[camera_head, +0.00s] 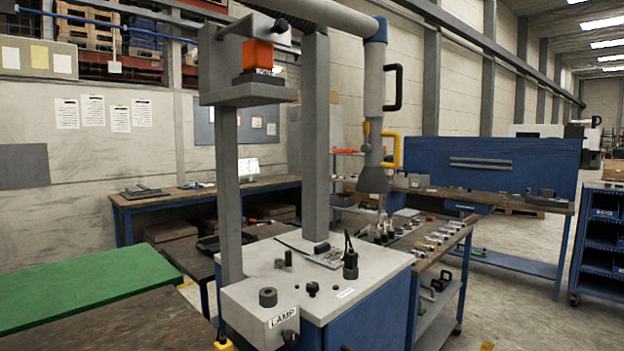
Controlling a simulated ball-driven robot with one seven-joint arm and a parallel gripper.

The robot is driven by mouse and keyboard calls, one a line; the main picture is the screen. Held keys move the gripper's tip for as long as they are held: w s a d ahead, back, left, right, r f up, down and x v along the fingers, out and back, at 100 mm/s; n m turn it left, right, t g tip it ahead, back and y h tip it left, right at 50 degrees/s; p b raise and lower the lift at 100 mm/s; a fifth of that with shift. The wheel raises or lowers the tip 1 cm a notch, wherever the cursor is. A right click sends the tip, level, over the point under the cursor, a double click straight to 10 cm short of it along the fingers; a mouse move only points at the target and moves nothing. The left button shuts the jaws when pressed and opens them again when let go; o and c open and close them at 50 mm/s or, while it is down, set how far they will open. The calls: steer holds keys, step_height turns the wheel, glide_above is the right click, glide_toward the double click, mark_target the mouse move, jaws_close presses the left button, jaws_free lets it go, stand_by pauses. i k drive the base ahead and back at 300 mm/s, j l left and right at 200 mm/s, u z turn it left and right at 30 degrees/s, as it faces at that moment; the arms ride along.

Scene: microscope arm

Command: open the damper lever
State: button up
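A pale extraction arm (374,78) with a blue elbow hangs down at upper centre and ends in a grey hood (374,180). A yellow lever-like handle (397,152) sticks out to the right just above the hood. It looks like the damper lever, but I cannot tell its setting. A black handle (398,87) is fixed higher on the same tube. A small brass-coloured fitting (367,132) sits left of the yellow handle. My gripper is not in view, and nothing is seen touching the yellow handle.
A white-topped cabinet (283,268) marked LAMP stands in front, with grey posts and an orange box (257,55) on a raised platform. A green-topped table (75,285) is left. Open floor (525,300) is right.

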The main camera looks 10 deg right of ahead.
mark_target(365, 147)
steer(key=i+j+z, duration=0.15)
steer(key=i, duration=0.3)
steer(key=i+z, duration=0.2)
steer(key=i, duration=0.25)
steer(key=j+z, duration=0.1)
steer(key=z, duration=0.2)
steer(key=i+j+z, duration=0.55)
steer(key=z, duration=0.2)
